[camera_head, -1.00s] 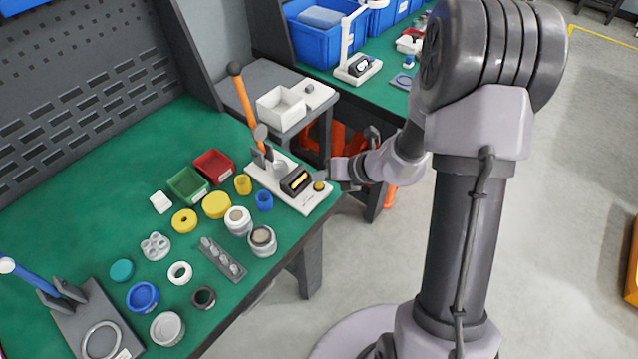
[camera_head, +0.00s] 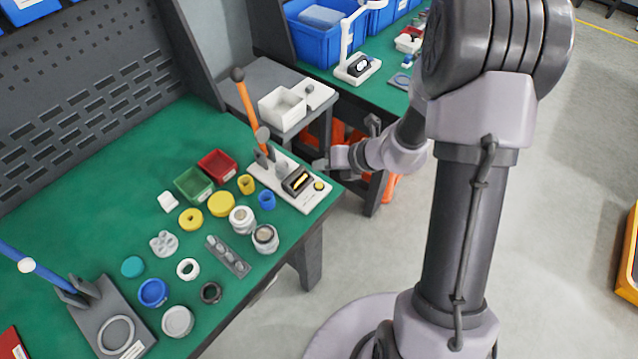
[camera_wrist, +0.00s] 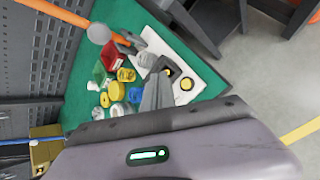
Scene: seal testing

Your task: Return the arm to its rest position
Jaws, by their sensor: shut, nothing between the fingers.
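My gripper (camera_head: 322,165) is at the right end of the green bench, just past the white tester base, in the head view. Its fingers are shut with nothing between them. In the wrist view my gripper (camera_wrist: 157,88) points over the bench toward the parts. The white tester (camera_head: 312,201) with an orange lever (camera_head: 244,104), a dark display and a yellow button stands beside the gripper; it also shows in the wrist view (camera_wrist: 205,76). I cannot tell from these views how high the gripper is above the bench.
The green bench (camera_head: 90,195) holds red (camera_head: 216,166) and green (camera_head: 193,185) bins, yellow, blue and white rings and jars. A grey press with a blue lever (camera_head: 40,268) stands at the near left. A grey side table carries a white bin (camera_head: 282,108). Open floor lies to the right.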

